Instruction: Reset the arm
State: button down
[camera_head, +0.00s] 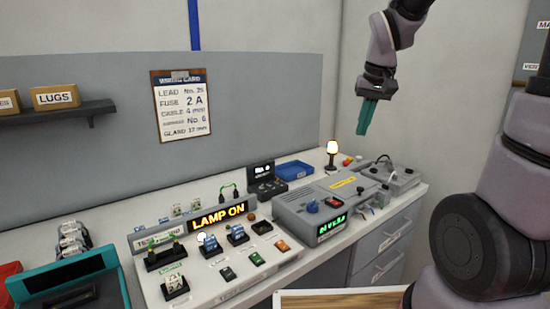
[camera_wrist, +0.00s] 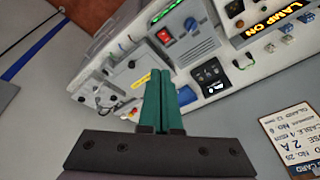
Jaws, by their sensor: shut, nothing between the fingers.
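My gripper (camera_head: 366,116) hangs in the air above the right part of the bench, well clear of everything below it, in the head view. Its two green fingers point down and are pressed together with nothing between them. In the wrist view the closed fingers (camera_wrist: 159,100) show at the middle, above the dark gripper body. The upper arm runs out of the top of the head view, and a thick dark arm link of mine fills its right side.
On the bench stand a test board with a lit "LAMP ON" sign (camera_head: 218,216), a grey box with a green display (camera_head: 331,228), a small lit lamp (camera_head: 332,148) and a blue tray (camera_head: 294,170). A wiring card (camera_head: 182,105) hangs on the back panel. A shelf (camera_head: 55,114) holds boxes.

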jog(key=s+d+r+m+t, duration=0.1)
jog(key=s+r+t, duration=0.1)
jog(key=s+r, duration=0.2)
jog(key=s+r+m+t+y, duration=0.1)
jog(key=s+r, duration=0.3)
jog(key=s, duration=0.5)
jog(key=shift+s+d+r+m+t, duration=0.2)
jog(key=shift+s+d+m+t, duration=0.1)
jog(key=shift+s+d+t, duration=0.15)
jog(key=shift+w, duration=0.1)
dwell(1.1)
